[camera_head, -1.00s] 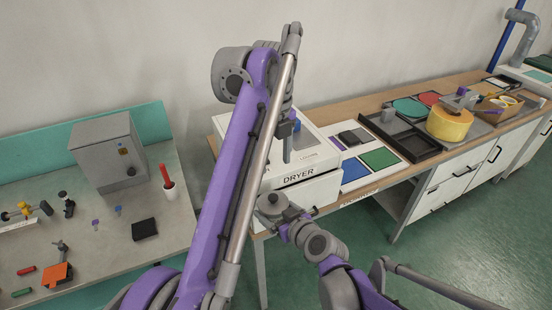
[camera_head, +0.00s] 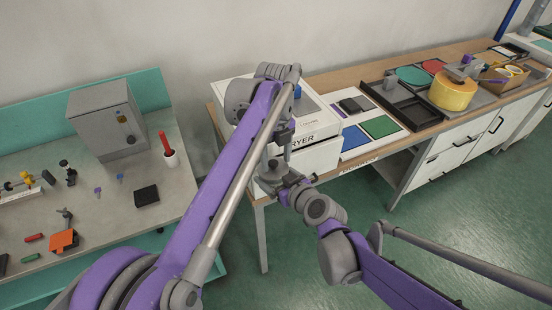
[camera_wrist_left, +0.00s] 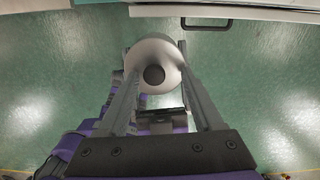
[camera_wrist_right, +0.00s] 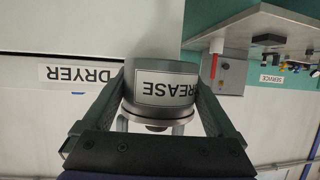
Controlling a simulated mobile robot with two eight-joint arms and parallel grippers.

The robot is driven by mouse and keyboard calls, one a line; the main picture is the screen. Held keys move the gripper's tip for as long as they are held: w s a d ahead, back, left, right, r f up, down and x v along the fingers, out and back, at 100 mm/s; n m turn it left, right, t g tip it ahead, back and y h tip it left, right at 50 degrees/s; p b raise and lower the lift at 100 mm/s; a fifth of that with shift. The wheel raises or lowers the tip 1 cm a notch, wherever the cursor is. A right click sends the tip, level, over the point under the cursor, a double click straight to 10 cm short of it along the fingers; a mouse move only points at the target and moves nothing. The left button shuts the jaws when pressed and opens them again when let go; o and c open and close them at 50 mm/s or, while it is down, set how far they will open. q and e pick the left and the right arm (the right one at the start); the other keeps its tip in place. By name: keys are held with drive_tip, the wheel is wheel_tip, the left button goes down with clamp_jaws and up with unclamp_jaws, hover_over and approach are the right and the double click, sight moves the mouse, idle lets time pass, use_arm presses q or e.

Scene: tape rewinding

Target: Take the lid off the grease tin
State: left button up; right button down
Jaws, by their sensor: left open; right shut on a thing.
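The grey grease tin (camera_head: 271,173) is held off the floor in front of the dryer, in the middle of the head view. In the right wrist view its GREASE label (camera_wrist_right: 166,88) appears upside down. My right gripper (camera_wrist_right: 162,90) is shut on the tin's sides. My left gripper (camera_head: 279,155) points down just above the tin. In the left wrist view the tin's round top, with a dark round knob (camera_wrist_left: 154,75), lies between the open left fingers (camera_wrist_left: 156,60). Whether the fingers touch the lid cannot be told.
The white dryer (camera_head: 318,148) stands close behind the tin on a wooden bench, partly hidden by my left arm. A grey bench (camera_head: 100,215) with a metal box (camera_head: 103,125) and tools is on the left. Open green floor (camera_head: 440,240) lies at the right front.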

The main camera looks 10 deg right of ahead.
use_arm(q)
drive_tip(key=shift+f, duration=0.3)
clamp_jaws()
drive_tip(key=shift+d, duration=0.15)
idle(0.6)
drive_tip(key=shift+d, duration=0.15)
drive_tip(key=shift+r, duration=0.1)
